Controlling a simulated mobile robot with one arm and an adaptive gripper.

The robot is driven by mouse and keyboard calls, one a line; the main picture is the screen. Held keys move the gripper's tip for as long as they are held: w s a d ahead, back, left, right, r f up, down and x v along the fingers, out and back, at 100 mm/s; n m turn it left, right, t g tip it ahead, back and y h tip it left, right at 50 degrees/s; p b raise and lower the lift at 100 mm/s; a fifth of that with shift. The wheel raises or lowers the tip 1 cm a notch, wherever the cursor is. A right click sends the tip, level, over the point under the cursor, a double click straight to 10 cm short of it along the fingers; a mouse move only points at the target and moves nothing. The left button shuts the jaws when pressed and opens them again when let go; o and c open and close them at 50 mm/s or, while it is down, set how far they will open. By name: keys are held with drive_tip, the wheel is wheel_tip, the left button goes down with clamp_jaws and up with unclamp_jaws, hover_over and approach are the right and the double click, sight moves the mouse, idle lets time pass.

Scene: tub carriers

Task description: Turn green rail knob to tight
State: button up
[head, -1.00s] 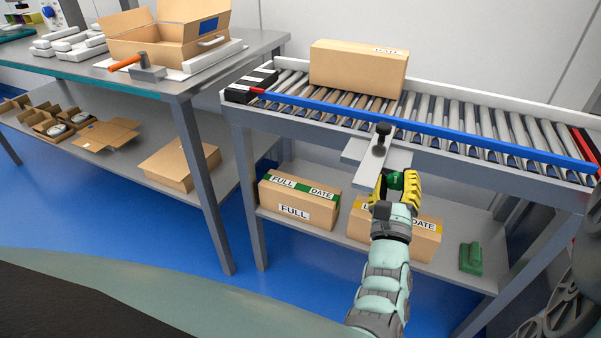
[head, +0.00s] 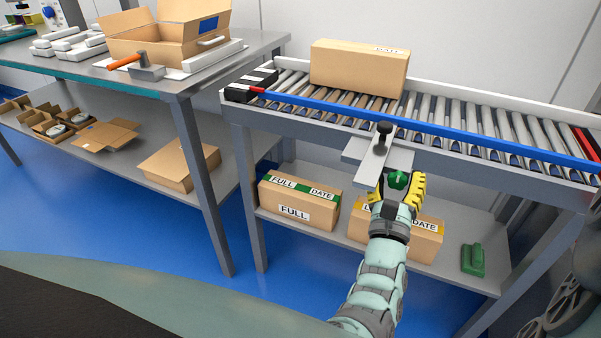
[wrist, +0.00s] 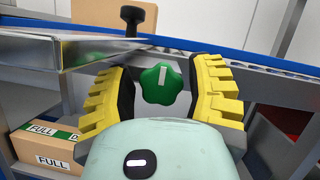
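The green rail knob (head: 398,180) is a lobed knob at the front of the conveyor frame, beside a grey metal plate (head: 365,160). In the wrist view the knob (wrist: 161,84) faces me, with a white mark on it pointing nearly straight up. My gripper (head: 397,186) has yellow ribbed fingers, one on each side of the knob. In the wrist view my gripper (wrist: 165,88) is open, with a gap between each finger and the knob. Any words or marks around the knob are not visible.
A black knob (head: 383,132) stands upright on the plate. A blue rail (head: 440,131) runs along the roller conveyor, with a carton (head: 358,70) behind it. Labelled boxes (head: 298,205) and a green handled item (head: 472,260) sit on the shelf below.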

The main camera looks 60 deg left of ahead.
drive_tip(key=shift+o, duration=1.3)
drive_tip(key=shift+s+r+n, duration=0.1)
drive_tip(key=shift+n, duration=0.2)
